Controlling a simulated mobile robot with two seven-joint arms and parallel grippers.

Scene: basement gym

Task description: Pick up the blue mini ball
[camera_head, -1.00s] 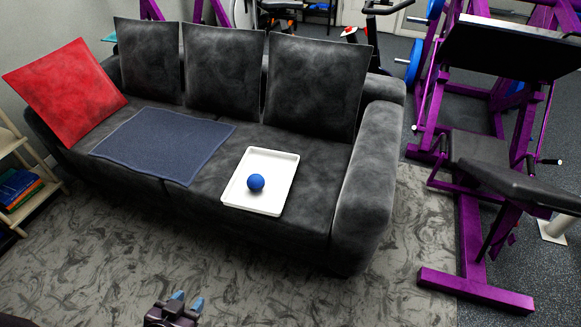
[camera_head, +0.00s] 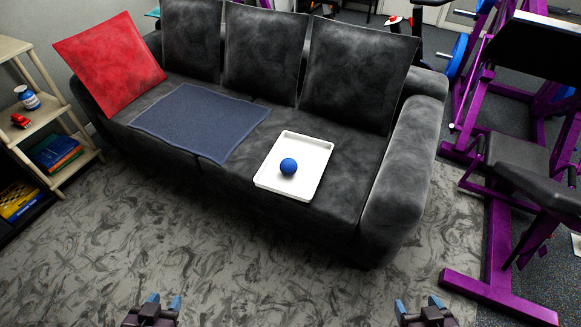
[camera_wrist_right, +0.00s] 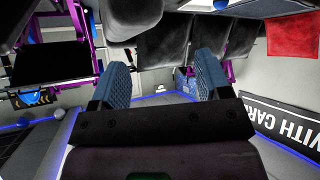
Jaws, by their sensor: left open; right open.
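The blue mini ball (camera_head: 288,166) sits in a white tray (camera_head: 312,178) on the right part of the dark grey sofa's seat. My left gripper (camera_head: 163,302) is open and empty at the bottom of the head view, in front of the sofa and well short of the tray. My right gripper (camera_head: 420,303) is open and empty at the bottom right, also apart from the sofa. In the right wrist view, the two blue fingertips of my right gripper (camera_wrist_right: 163,82) stand wide apart with nothing between them. The ball does not show clearly there.
A blue-grey mat (camera_head: 200,122) lies on the sofa left of the tray. The sofa's armrest (camera_head: 400,180) rises right of the tray. A wooden shelf (camera_head: 75,165) stands at left, purple gym equipment (camera_head: 495,250) at right. Patterned carpet (camera_head: 240,260) in front is clear.

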